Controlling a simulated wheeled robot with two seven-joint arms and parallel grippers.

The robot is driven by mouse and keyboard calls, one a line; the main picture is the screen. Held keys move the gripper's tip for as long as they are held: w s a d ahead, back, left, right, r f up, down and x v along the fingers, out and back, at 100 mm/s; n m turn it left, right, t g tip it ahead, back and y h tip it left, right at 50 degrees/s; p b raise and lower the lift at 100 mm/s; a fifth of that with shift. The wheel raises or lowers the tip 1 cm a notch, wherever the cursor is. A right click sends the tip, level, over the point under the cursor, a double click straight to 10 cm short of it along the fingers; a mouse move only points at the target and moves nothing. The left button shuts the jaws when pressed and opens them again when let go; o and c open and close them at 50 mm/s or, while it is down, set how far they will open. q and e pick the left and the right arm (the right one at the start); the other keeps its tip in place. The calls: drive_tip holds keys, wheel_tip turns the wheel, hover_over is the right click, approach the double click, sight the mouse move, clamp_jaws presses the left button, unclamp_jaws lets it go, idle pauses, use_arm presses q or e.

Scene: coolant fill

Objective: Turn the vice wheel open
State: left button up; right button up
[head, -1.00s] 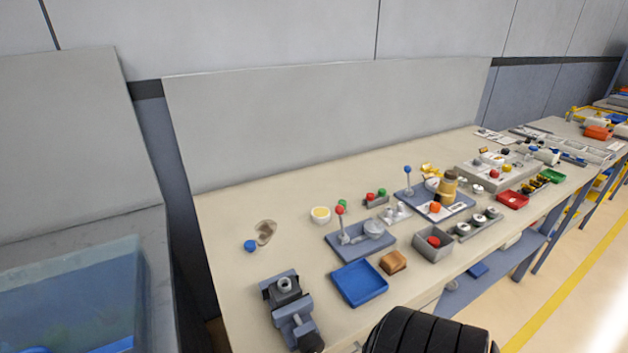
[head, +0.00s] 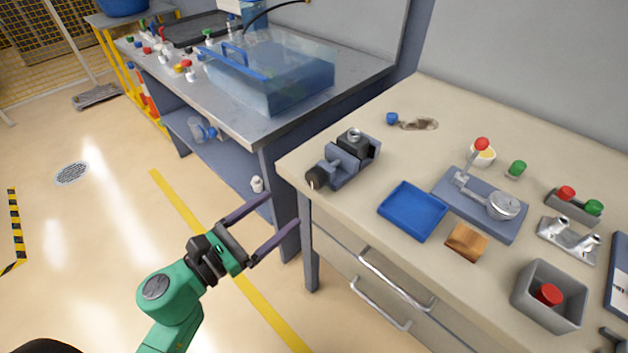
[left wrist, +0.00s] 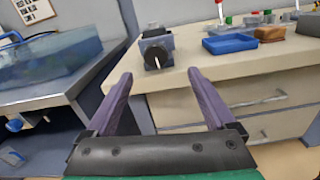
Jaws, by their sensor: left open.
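The vice (head: 345,160) is a blue-grey block with dark jaws at the near left corner of the beige bench. Its dark round wheel (head: 316,179) faces the front left, by the bench edge. A pale cylindrical part sits at the vice's top. In the left wrist view the vice (left wrist: 155,40) and its wheel (left wrist: 158,56) show ahead, between the fingers and beyond them. A thin pale handle sticks down from the wheel. My left gripper (head: 272,222) is open and empty, below and in front of the wheel, apart from it. My right gripper is not in view.
A blue tray (head: 412,211), a wooden block (head: 466,242) and a lever press (head: 486,205) stand right of the vice. Drawer handles (head: 395,280) stick out below the bench. A translucent tank (head: 272,75) stands on the bench at left. The floor in front is free.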

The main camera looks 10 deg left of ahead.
sight(312, 181)
use_arm(q)
drive_tip(key=p+x, duration=0.1)
drive_tip(key=x, duration=0.2)
drive_tip(key=p+x, duration=0.1)
drive_tip(key=x, duration=0.2)
drive_tip(key=p+x, duration=0.1)
drive_tip(key=x, duration=0.3)
drive_tip(key=shift+w+a, duration=0.35)
drive_tip(key=shift+w, duration=0.05)
drive_tip(key=shift+w+d, duration=0.2)
drive_tip(key=shift+d, duration=0.1)
drive_tip(key=shift+f, duration=0.15)
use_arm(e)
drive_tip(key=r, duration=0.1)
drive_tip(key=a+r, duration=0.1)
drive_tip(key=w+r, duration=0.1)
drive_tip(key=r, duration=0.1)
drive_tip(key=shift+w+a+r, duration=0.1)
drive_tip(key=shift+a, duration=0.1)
use_arm(q)
drive_tip(key=c, duration=1.4)
